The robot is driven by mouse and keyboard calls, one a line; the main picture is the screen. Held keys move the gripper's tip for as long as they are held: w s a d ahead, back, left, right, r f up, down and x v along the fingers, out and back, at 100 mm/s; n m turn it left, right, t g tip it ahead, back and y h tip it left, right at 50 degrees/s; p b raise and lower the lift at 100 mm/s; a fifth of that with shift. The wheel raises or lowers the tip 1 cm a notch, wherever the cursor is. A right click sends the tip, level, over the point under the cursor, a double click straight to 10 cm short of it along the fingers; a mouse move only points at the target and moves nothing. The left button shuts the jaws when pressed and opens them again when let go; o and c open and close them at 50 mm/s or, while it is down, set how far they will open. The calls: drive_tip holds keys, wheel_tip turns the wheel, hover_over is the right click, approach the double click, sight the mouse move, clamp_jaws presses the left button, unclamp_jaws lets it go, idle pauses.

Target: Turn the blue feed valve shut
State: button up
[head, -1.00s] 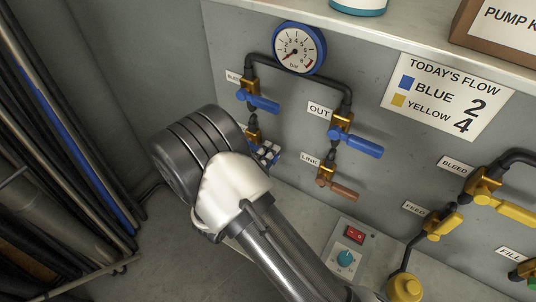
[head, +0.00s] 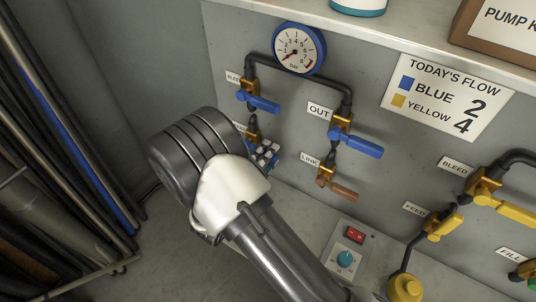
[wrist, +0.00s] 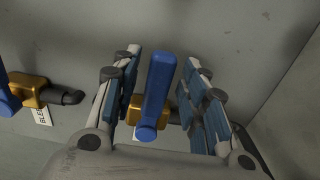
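The blue feed valve has a brass body (head: 253,127) low on the left of the panel in the head view; my arm hides most of its handle there. In the wrist view, a blue handle (wrist: 159,85) stands between my two fingers, in front of a brass body (wrist: 135,109). The handle runs roughly across that body. My gripper (wrist: 160,92) is open around the handle, with a gap on each side. Its blue-padded fingers (head: 264,153) also show just below the feed valve in the head view.
The blue bleed valve (head: 259,101) sits just above; its brass body (wrist: 32,90) is left in the wrist view. The OUT valve (head: 357,142) and brown-handled LINK valve (head: 337,187) stand to the right.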

drive_tip(key=v, duration=1.1)
drive_tip(key=shift+s, duration=0.25)
drive_tip(key=shift+a, duration=0.1)
drive_tip(key=s+d+r+m+g+h, duration=0.1)
drive_tip(key=s+d+r+m+g, duration=0.25)
drive_tip(key=d+r+g, duration=0.45)
drive_tip(key=s+d+r+m+g+h, duration=0.1)
drive_tip(key=s+d+r+m+g, duration=0.3)
drive_tip(key=d, duration=0.8)
drive_tip(key=s+d+r+m+t+y, duration=0.1)
drive_tip(key=s+r+m+y, duration=0.3)
drive_tip(key=s+y, duration=0.5)
drive_tip(key=shift+s+d+r+y, duration=0.25)
drive_tip(key=shift+d+r+y, duration=0.1)
drive_tip(key=shift+r+y, duration=0.9)
